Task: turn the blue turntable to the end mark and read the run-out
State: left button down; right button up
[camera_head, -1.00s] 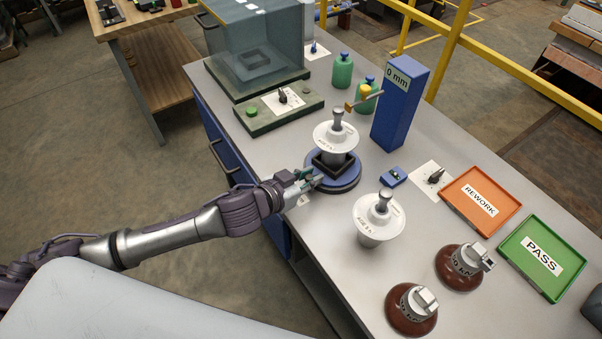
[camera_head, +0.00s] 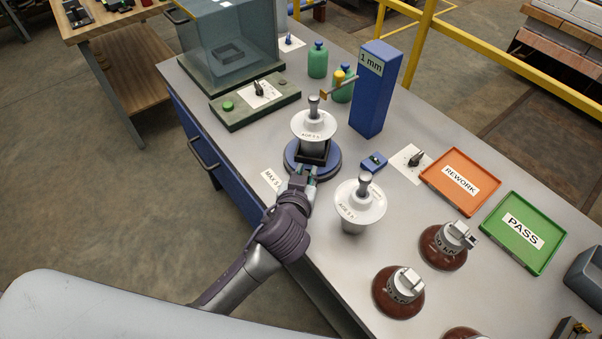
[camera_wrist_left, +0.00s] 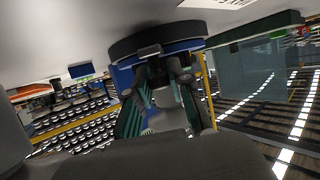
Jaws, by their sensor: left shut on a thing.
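The blue turntable (camera_head: 328,168) stands on the grey bench with a dark square socket (camera_head: 316,155) on top. A white insulator (camera_head: 314,128) with a grey top pin stands upright in the socket. My left gripper (camera_head: 302,180) is shut at the turntable's near rim; its fingers also show against the rim in the left wrist view (camera_wrist_left: 160,80). What exactly the fingertips hold is partly hidden. A blue gauge post (camera_head: 370,95) behind the turntable reads "1 mm", and its yellow-tipped arm (camera_head: 340,82) points toward the insulator's top. My right gripper is not in view.
A second white insulator (camera_head: 357,203) stands close right of the turntable. Brown insulators (camera_head: 399,290) stand nearer the front. An orange REWORK tray (camera_head: 460,180) and a green PASS tray (camera_head: 522,232) lie at right. A "MAX 5" label (camera_head: 271,180) lies left of my gripper.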

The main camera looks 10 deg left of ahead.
pick_arm(q)
jog(key=shift+d+n+y, duration=0.4)
jog(key=shift+n+y, duration=0.1)
jog(key=shift+y, duration=0.1)
jog(key=c, duration=1)
grip_release()
jog(key=v, duration=1.2)
